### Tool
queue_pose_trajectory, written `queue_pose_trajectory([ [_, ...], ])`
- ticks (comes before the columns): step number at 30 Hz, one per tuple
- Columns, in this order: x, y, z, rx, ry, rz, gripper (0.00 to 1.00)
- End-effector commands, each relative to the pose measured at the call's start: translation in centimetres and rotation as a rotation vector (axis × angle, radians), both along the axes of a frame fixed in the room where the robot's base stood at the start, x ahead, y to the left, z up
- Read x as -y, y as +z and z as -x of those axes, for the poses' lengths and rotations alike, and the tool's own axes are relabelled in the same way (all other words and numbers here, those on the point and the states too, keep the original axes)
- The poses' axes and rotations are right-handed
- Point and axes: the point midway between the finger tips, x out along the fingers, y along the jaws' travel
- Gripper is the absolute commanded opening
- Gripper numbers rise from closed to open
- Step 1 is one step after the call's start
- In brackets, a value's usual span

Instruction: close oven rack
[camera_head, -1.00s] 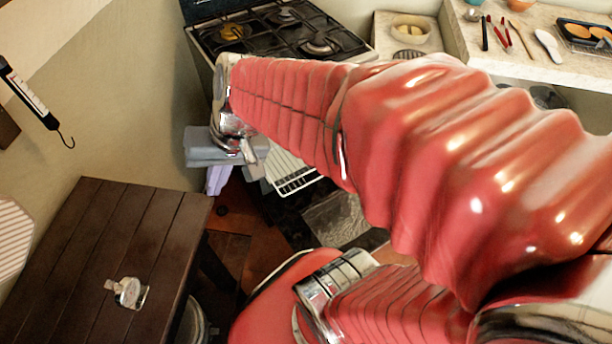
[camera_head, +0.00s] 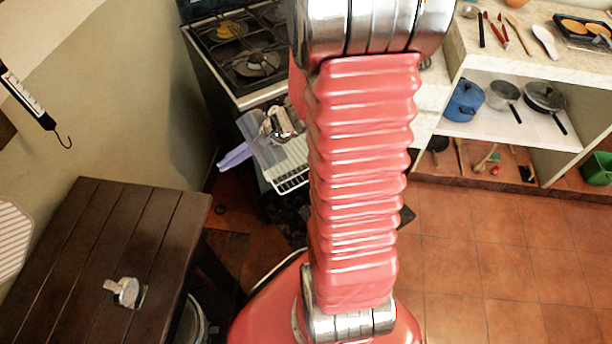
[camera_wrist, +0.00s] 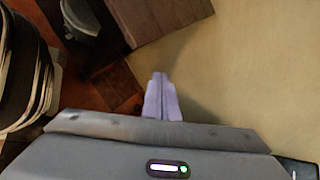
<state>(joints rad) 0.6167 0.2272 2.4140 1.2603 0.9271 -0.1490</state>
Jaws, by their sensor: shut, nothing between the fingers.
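The oven rack (camera_head: 293,180) is a white wire shelf. It sticks out from below the stove (camera_head: 232,75) in the head view, with its front edge towards me. My gripper (camera_head: 229,162) has lavender fingers that point left, towards the wall, to the left of the rack. Its grey wrist body hangs over the rack's left part and hides some of it. In the wrist view my gripper (camera_wrist: 159,80) is shut and empty, with floor and wall beyond it. The rack does not show in the wrist view. My arm hides the rack's right side.
A dark wooden table (camera_head: 100,240) with a small metal gauge (camera_head: 126,291) stands at the left. An open counter (camera_head: 500,60) with pots below is at the right. The tiled floor (camera_head: 480,270) at the right is free. The beige wall (camera_wrist: 260,70) is near the fingers.

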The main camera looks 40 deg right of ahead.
Motion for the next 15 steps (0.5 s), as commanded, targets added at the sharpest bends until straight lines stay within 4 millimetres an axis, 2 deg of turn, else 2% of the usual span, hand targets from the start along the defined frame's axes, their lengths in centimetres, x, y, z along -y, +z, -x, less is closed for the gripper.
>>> queue_pose_trajectory([
  [8, 5.6, -4.8, -1.3, -0.053, -0.301, -0.164, 0.0],
  [15, 10.8, -9.5, -1.1, -0.094, -0.568, -0.285, 0.0],
])
